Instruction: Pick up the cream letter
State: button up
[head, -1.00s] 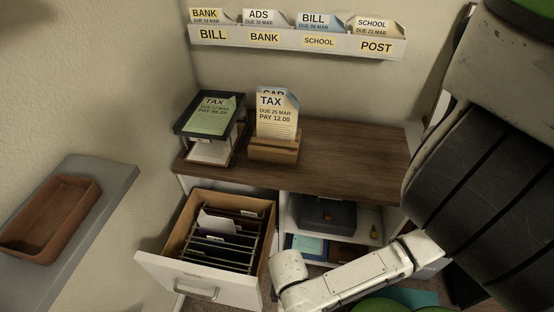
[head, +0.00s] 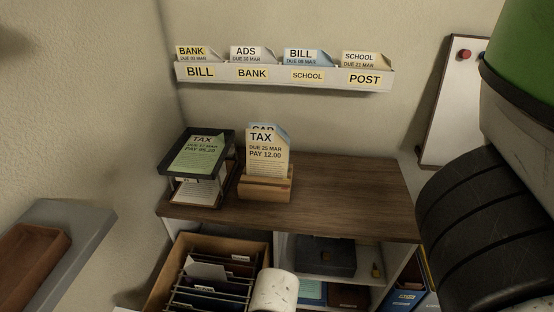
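A cream letter (head: 264,160) headed TAX, due 25 Mar, pay 12.00, stands upright in a wooden letter holder (head: 265,188) on the brown desk top. A blue letter (head: 284,132) stands behind it, mostly hidden. Other cream letters stand in the wall rack, among them one marked BANK (head: 192,54) and one marked SCHOOL (head: 359,58). My gripper is not in view. Only a pale link of my arm shows at the bottom, below the desk and beside the open drawer.
A black two-tier tray (head: 168,165) with a green TAX letter (head: 203,152) stands left of the holder. The desk top (head: 345,190) right of it is clear. An open drawer (head: 250,246) holds hanging files. A wall rack (head: 285,77) hangs above. A whiteboard (head: 450,110) is at right.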

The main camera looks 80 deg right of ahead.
aim_at(268, 151)
jog(key=j+z, duration=0.15)
jog(key=z, duration=0.35)
jog(key=j+z, duration=0.2)
jog(key=z, duration=0.25)
